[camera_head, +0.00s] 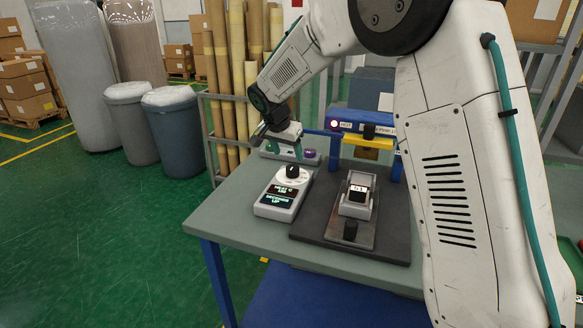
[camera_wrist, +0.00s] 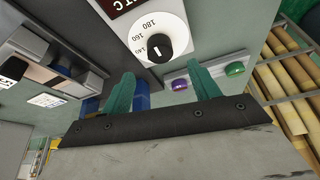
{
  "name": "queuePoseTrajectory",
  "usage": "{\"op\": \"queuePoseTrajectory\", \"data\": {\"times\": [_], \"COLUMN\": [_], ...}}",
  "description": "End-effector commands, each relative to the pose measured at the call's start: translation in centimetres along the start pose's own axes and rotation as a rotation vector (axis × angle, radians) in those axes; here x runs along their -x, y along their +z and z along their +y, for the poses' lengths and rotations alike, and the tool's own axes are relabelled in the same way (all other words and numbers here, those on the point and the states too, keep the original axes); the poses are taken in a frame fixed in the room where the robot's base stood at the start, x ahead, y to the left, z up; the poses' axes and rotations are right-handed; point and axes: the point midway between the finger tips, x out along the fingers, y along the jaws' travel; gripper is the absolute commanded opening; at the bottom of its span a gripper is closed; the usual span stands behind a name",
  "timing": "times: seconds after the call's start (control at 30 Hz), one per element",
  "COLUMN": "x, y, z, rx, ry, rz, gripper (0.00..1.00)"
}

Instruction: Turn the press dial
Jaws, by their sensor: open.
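The press dial is a black knob (camera_head: 292,171) on a round white scale, on top of a light grey control box (camera_head: 278,204) with dark displays. In the wrist view the black knob (camera_wrist: 157,47) has a white pointer mark. Scale numbers 140, 160 and 180 show beside it. My gripper (camera_head: 280,148) is above and behind the dial in the head view. In the wrist view my gripper's teal fingers (camera_wrist: 161,80) are apart, with nothing between them. The knob appears beyond the fingertips, and contact is not visible.
A button box with a purple button (camera_head: 309,153) stands behind the dial; its green button (camera_wrist: 235,69) shows in the wrist view. The blue-framed press (camera_head: 392,165) and a dark base plate (camera_head: 305,231) stand to the right. The table's (camera_head: 226,216) left front is clear.

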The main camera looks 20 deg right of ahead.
Motion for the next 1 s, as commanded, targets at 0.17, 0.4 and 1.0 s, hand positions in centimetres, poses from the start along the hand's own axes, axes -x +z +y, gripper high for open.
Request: {"op": "queuePoseTrajectory", "data": {"times": [0.17, 0.4, 1.0], "x": [-2.4, -6.1, -7.7], "y": [0.1, 0.0, 0.0], "z": [-0.1, 0.0, 0.0], "rx": [-0.003, -0.003, -0.002], "ry": [0.003, 0.003, 0.001], "rz": [-0.001, -0.001, 0.0], "gripper": [0.61, 0.61, 0.25]}}
